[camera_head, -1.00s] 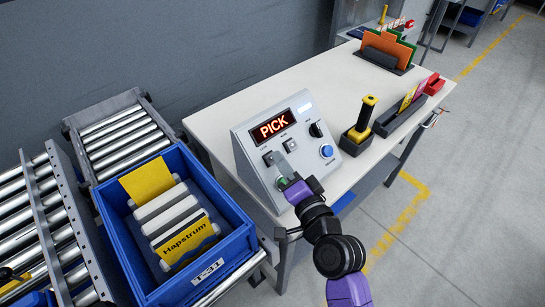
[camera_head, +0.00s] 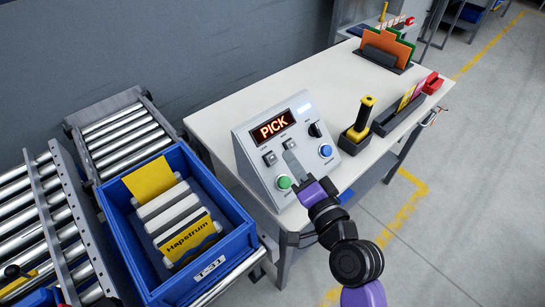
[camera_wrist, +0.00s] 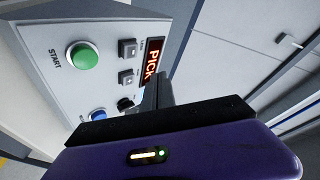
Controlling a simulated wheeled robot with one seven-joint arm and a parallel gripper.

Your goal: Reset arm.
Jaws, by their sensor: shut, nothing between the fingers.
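My gripper (camera_head: 291,162) is shut and empty, just in front of the sloped face of a grey control box (camera_head: 253,163). The box's lit display (camera_head: 272,127) reads PICK. The green button (camera_head: 284,182) is uncovered in the head view, left of my gripper. In the wrist view the green START button (camera_wrist: 83,55) is at upper left, apart from my gripper's fingers (camera_wrist: 157,92). The blue button (camera_head: 326,151) and a black knob (camera_head: 316,129) are on the right of the box face. I cannot tell whether the fingertips touch the panel.
The box stands on a white table (camera_head: 225,112). A yellow-handled tool (camera_head: 360,119) in a black holder and a dark rack (camera_head: 402,115) stand to its right. A blue crate (camera_head: 238,247) with packages sits on the roller conveyor (camera_head: 120,138) at left. Floor is clear at right.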

